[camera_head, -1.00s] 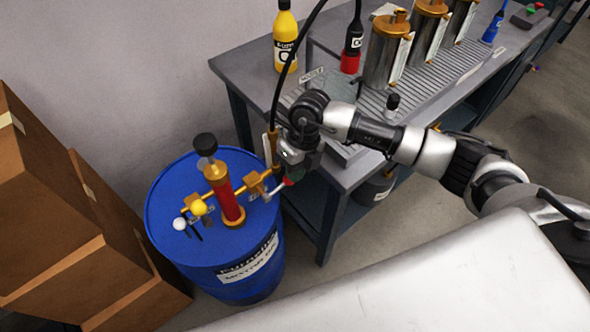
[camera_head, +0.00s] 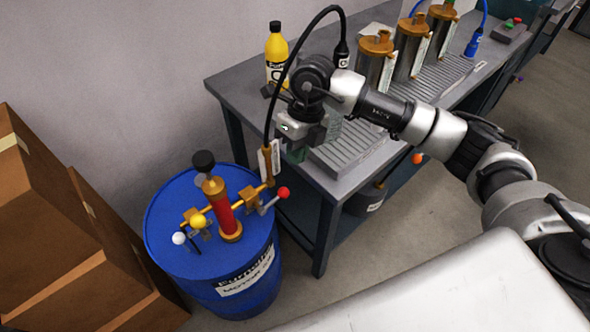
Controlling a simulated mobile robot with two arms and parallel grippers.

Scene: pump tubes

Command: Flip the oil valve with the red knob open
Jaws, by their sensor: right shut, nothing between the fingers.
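The red knob (camera_head: 282,193) sits at the end of a metal lever on the right of the brass pipework, on top of the blue oil drum (camera_head: 215,262). The lever slants up and to the right from its brass valve (camera_head: 250,198). A yellow knob (camera_head: 198,221) and a white knob (camera_head: 179,238) are on the left of the same pipework. My right gripper (camera_head: 296,154) is shut and empty. It hangs above and slightly right of the red knob in the picture, apart from it, near the table's corner. My left gripper is out of view.
A red pump with a black handle (camera_head: 204,161) stands upright on the drum. A black hose (camera_head: 285,72) arches from the pipework behind my right gripper. The grey table (camera_head: 228,88) holds a yellow bottle (camera_head: 276,57) and several metal canisters. Cardboard boxes (camera_head: 40,215) stand at left.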

